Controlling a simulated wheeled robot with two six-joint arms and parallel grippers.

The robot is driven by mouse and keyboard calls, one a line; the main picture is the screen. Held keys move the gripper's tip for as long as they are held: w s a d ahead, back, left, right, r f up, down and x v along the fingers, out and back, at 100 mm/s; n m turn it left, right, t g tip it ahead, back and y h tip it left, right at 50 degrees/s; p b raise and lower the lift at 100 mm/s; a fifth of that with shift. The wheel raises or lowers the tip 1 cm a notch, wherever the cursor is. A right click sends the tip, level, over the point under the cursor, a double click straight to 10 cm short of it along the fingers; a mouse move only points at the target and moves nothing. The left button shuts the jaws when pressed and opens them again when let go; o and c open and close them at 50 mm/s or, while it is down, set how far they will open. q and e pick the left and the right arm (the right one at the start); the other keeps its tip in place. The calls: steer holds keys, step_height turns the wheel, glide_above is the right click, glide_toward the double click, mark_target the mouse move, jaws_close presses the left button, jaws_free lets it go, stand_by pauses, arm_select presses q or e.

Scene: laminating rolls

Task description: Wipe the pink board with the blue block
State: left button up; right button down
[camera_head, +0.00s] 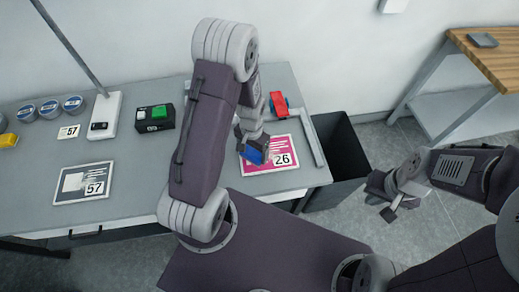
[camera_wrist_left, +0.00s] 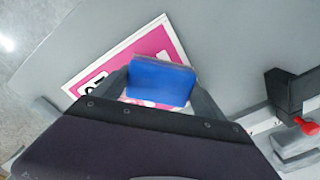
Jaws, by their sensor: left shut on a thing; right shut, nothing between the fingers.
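The pink board (camera_head: 283,174) with a white border and the number 26 lies flat on the grey table's right part. My left gripper (camera_head: 252,146) is over the board's upper left part, shut on the blue block (camera_head: 256,154). In the left wrist view the blue block (camera_wrist_left: 160,81) sits between the fingers and covers part of the pink board (camera_wrist_left: 118,62). I cannot tell whether the block touches the board. My right gripper (camera_head: 388,200) is shut and empty, off to the right, away from the table.
A red tool (camera_head: 279,104) lies behind the board, and a grey strip (camera_head: 311,139) runs along its right. A dark bin (camera_head: 342,150) stands right of the table. A grey board marked 57 (camera_head: 84,183), a green-button box (camera_head: 155,118) and several round tins (camera_head: 50,108) are at left.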

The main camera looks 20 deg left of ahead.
mark_target(281, 152)
arm_select(q)
steer(key=shift+f, duration=0.15)
steer(key=shift+d, duration=0.2)
steer(key=shift+w+d+p, duration=0.3)
steer(key=shift+w+d, duration=0.45)
steer(key=shift+d, duration=0.25)
steer(key=shift+w+d, duration=0.25)
steer(key=shift+d, duration=0.15)
steer(key=shift+w+d+r+p, duration=0.1)
steer(key=shift+w+d+p, duration=0.05)
steer(key=shift+w+d, duration=0.35)
steer(key=shift+w+d+r+p, duration=0.15)
steer(key=shift+w+d, duration=0.15)
steer(key=shift+d, duration=0.3)
steer(key=shift+w+d+f, duration=0.1)
steer(key=shift+w+d, duration=0.5)
steer(key=shift+d, duration=0.35)
steer(key=shift+w+d+f, duration=0.1)
steer(key=shift+w+d, duration=0.5)
steer(key=shift+d, duration=0.3)
steer(key=shift+r, duration=0.1)
step_height(281, 152, up, 6)
steer(key=p, duration=0.5)
